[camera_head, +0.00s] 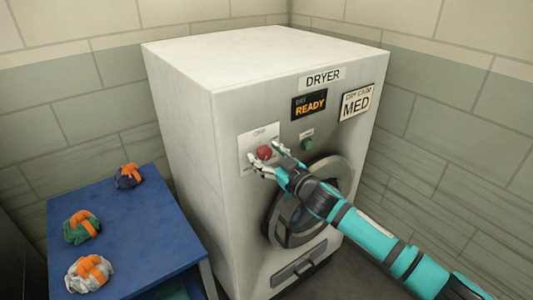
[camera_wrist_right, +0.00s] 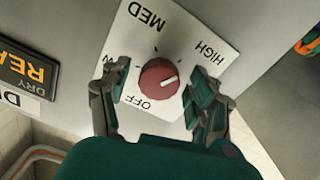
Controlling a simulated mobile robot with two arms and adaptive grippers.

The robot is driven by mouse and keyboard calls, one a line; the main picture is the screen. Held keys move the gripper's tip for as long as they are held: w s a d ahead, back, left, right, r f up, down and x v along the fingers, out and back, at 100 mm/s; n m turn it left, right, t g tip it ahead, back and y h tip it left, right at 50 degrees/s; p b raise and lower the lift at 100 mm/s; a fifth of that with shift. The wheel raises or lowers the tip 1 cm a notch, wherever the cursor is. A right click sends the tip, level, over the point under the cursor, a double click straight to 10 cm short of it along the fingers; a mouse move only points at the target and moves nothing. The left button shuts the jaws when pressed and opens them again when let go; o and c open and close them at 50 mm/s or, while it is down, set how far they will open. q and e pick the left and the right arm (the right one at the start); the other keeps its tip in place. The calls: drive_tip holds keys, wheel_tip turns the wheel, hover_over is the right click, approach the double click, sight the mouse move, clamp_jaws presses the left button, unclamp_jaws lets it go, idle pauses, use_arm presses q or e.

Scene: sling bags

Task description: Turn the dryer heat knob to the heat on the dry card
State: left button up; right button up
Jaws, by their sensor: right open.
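The white dryer (camera_head: 185,110) carries a dry card (camera_head: 357,104) that reads MED. Its red heat knob (camera_head: 264,152) sits on a white label plate (camera_head: 247,142). In the right wrist view the knob (camera_wrist_right: 154,77) has a white pointer mark directed to the right, between OFF and HIGH. MED is printed at the plate's top, HIGH at the right, OFF below the knob; the label at the left is partly hidden. My right gripper (camera_head: 268,158) is open at the knob. In the wrist view its fingers (camera_wrist_right: 161,82) are on either side, apart from it.
A green button (camera_head: 307,144) sits right of the knob. The round dryer door (camera_head: 283,228) lies below, behind my right arm. A display (camera_head: 309,105) reads READY. A blue table (camera_head: 138,235) at left holds three bundles with orange straps. Brick walls close in behind.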

use_arm(q)
drive_tip(key=shift+w, duration=0.3)
use_arm(e)
drive_tip(key=shift+w, duration=0.1)
drive_tip(key=shift+c, duration=0.4)
drive_tip(key=c, duration=1.1)
use_arm(q)
drive_tip(key=shift+r, duration=0.15)
use_arm(e)
drive_tip(key=shift+n, duration=0.3)
drive_tip(key=n, duration=0.2)
drive_tip(key=shift+n+p, duration=0.35)
drive_tip(key=shift+n, duration=0.05)
drive_tip(key=n, duration=0.3)
drive_tip(key=shift+n, duration=0.4)
use_arm(q)
drive_tip(key=shift+r+p, duration=0.45)
drive_tip(key=shift+r, duration=0.25)
use_arm(e)
drive_tip(key=n, duration=0.6)
use_arm(q)
drive_tip(key=shift+s, duration=0.1)
use_arm(e)
drive_tip(key=shift+n, duration=0.4)
